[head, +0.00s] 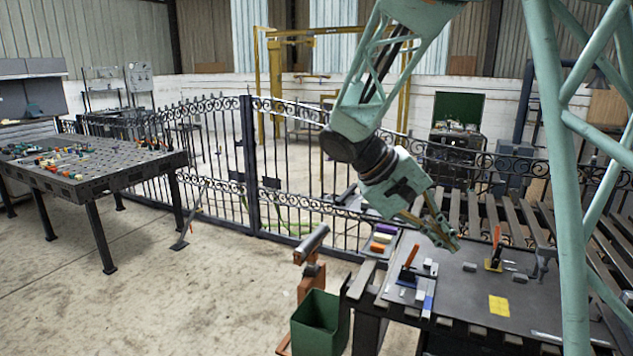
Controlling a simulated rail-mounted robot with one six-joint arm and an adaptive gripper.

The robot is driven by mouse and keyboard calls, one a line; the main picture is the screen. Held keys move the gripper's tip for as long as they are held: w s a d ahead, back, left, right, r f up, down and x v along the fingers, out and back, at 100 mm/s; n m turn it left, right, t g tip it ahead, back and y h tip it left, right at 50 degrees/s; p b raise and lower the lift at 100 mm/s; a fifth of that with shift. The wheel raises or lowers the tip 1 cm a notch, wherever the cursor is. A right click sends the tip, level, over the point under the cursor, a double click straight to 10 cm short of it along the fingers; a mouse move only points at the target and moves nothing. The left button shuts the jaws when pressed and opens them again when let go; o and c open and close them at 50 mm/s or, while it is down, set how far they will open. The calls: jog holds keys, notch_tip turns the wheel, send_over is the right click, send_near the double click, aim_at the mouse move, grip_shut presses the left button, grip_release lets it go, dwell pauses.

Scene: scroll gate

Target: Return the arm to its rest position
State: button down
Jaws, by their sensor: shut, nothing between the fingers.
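My arm comes down from the upper right of the head view in pale green lattice links. My gripper (450,238) is at its end, above the dark workbench (455,291) at the lower right. Its fingers are together with nothing seen between them. It hangs apart from the bench top, to the right of a tray with coloured blocks (380,240). The exact height over the bench is hard to tell.
Orange-handled tools (410,258) and a yellow square (499,305) are on the bench. A green bin (318,320) stands beside it. A black scroll gate (300,165) runs behind. A perforated table (95,172) stands left.

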jog(key=s+a+r+t+y, duration=0.1)
jog(key=s+a+y, duration=0.1)
jog(key=s, duration=1)
jog(key=s+a+r+t+y, duration=0.1)
jog(key=s+a+r+y, duration=0.1)
jog(key=s, duration=1)
jog(key=s+a+r+t+y, duration=0.1)
jog(key=s+a+y, duration=0.3)
jog(key=s, duration=0.8)
jog(key=shift+s+r+t+y, duration=0.2)
jog(key=shift+r+t+y, duration=0.2)
jog(key=shift+r, duration=0.05)
